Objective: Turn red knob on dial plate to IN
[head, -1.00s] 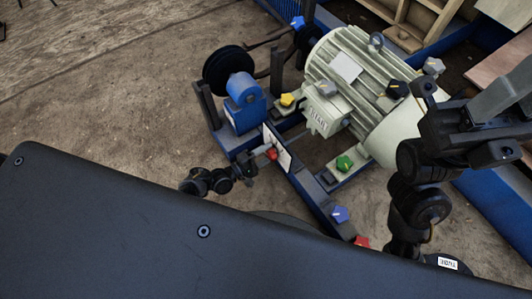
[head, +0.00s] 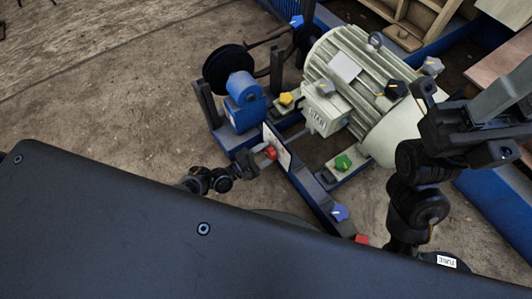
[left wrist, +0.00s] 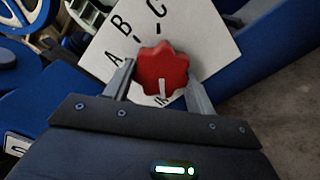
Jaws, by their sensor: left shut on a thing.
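The red knob (left wrist: 160,70) is a lobed knob on a white dial plate (left wrist: 205,35). A white pointer line on the knob points down, towards my gripper. My left gripper (left wrist: 160,88) is shut on the knob, one grey finger on each side. In the head view the knob (head: 270,153) sits on the plate (head: 283,155) with my left gripper (head: 262,158) at it. My right gripper (head: 478,130) is at the right, its jaw opening unclear.
A pale motor (head: 345,75) with several coloured knobs stands behind the plate. A blue bearing block (head: 243,100) and black wheel (head: 228,70) are to its left. A blue knob (head: 340,212) and another red knob (head: 361,240) are lower right. Bare ground lies at left.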

